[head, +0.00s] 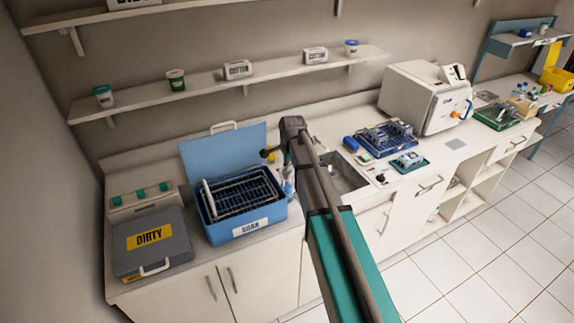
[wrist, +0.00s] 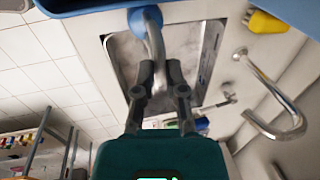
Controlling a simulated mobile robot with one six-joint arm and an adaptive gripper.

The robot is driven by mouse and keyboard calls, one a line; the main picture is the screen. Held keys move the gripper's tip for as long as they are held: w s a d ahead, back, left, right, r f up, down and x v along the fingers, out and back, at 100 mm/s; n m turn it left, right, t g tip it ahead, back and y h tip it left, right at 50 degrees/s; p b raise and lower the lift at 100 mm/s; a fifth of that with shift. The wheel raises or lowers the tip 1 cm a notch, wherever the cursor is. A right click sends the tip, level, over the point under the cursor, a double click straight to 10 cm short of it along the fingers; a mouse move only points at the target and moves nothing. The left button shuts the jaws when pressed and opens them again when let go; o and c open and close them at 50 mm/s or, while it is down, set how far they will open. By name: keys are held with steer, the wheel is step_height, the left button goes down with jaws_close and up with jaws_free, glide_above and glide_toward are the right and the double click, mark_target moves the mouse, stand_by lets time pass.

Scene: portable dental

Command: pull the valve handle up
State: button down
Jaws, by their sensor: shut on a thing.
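The valve handle shows in the wrist view as a curved grey metal lever (wrist: 153,38) with a blue round part (wrist: 146,17) at its top end. It lies beside the blue tub (wrist: 85,5) and over the sink in that picture. My gripper (wrist: 161,72) has its two dark fingers on either side of the lever and is shut on it. In the head view my arm hides most of the gripper and the handle, close to the right side of the blue SOAK tub (head: 216,232).
The sink (head: 346,176) is right of my arm, and its curved tap (wrist: 284,122) shows in the wrist view. A yellow object (wrist: 265,22) sits near the tub. A grey DIRTY box (head: 178,254) stands left. A blue rack (head: 382,139) and a white machine (head: 418,98) stand right.

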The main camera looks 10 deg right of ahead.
steer(key=shift+r+p, duration=0.65)
steer(key=shift+r, duration=0.3)
steer(key=c, duration=0.7)
jaws_free()
steer(key=shift+f, duration=0.2)
steer(key=shift+f+b, duration=1.7)
steer(key=shift+b, duration=0.2)
step_height(320, 180, up, 14)
steer(key=s+p, duration=0.3)
steer(key=p, duration=1.1)
steer(key=s+f+n+g+b, duration=0.1)
steer(key=s+f+n+b, duration=0.6)
steer(key=s, duration=0.4)
steer(key=s+f+n+g+b, duration=0.1)
steer(key=s+f+n+b, duration=0.7)
steer(key=s, duration=0.4)
steer(key=shift+f+h, duration=0.15)
steer(key=shift+h, duration=0.15)
steer(key=shift+c, duration=0.3)
